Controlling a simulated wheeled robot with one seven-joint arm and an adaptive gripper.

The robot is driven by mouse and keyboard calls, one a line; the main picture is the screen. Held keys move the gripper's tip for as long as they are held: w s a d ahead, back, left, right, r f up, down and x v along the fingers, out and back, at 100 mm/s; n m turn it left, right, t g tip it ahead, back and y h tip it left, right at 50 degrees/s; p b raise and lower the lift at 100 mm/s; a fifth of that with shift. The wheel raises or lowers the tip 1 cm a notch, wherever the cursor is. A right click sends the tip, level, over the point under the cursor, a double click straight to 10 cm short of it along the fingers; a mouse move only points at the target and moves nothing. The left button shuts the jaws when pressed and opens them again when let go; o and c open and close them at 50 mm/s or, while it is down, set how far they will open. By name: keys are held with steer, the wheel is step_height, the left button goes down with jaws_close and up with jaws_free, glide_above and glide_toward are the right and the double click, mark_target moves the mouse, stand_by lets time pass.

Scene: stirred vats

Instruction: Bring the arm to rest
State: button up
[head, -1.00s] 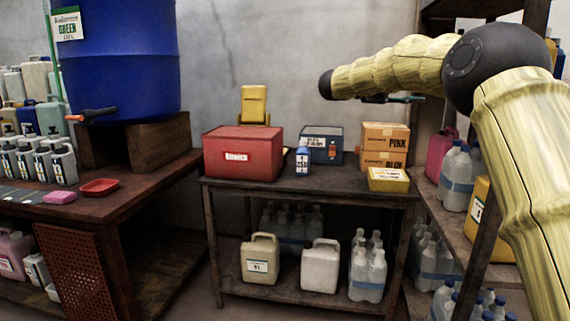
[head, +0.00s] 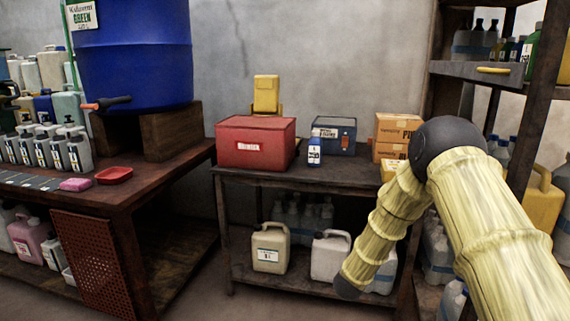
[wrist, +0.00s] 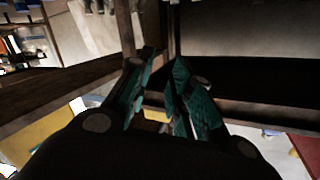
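My arm, with yellow bamboo-like links and dark joints, stands at the right of the head view. One link hangs down in front of the low table, its dark lower end before the white jug. My gripper is hidden in the head view. In the wrist view its two teal fingers (wrist: 163,62) stand a small gap apart at the tips, with nothing seen held between them. Dark wooden posts and a shelf lie beyond the fingers.
A low table (head: 350,181) holds a red box (head: 255,143), a small blue bottle (head: 314,152), a blue box (head: 334,136) and cartons (head: 398,127). Jugs stand beneath. A blue vat (head: 133,60) is at left. A shelf rack (head: 478,72) stands close to my arm at right.

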steer(key=s+a+f+n+g+y, duration=0.2)
steer(key=s+f+n+y, duration=0.15)
steer(key=s+f, duration=0.85)
steer(key=s+a+f+n+g+y, duration=0.3)
steer(key=s+f+n, duration=0.1)
steer(key=s+f, duration=0.85)
steer(key=s+a+f+n+g+y, duration=0.1)
steer(key=s+f+n+g, duration=0.2)
steer(key=s, duration=1.3)
steer(key=s+a+f+g+y, duration=0.15)
steer(key=s+g, duration=0.25)
steer(key=s, duration=1.2)
steer(key=s+r+g+p, duration=0.1)
steer(key=s+r+p, duration=0.2)
steer(key=r+p, duration=2.7)
steer(key=shift+s+r+y+p, duration=0.2)
steer(key=shift+r+y+p, duration=0.1)
steer(key=shift+p, duration=0.2)
steer(key=shift+a+n, duration=0.1)
steer(key=shift+n, duration=0.15)
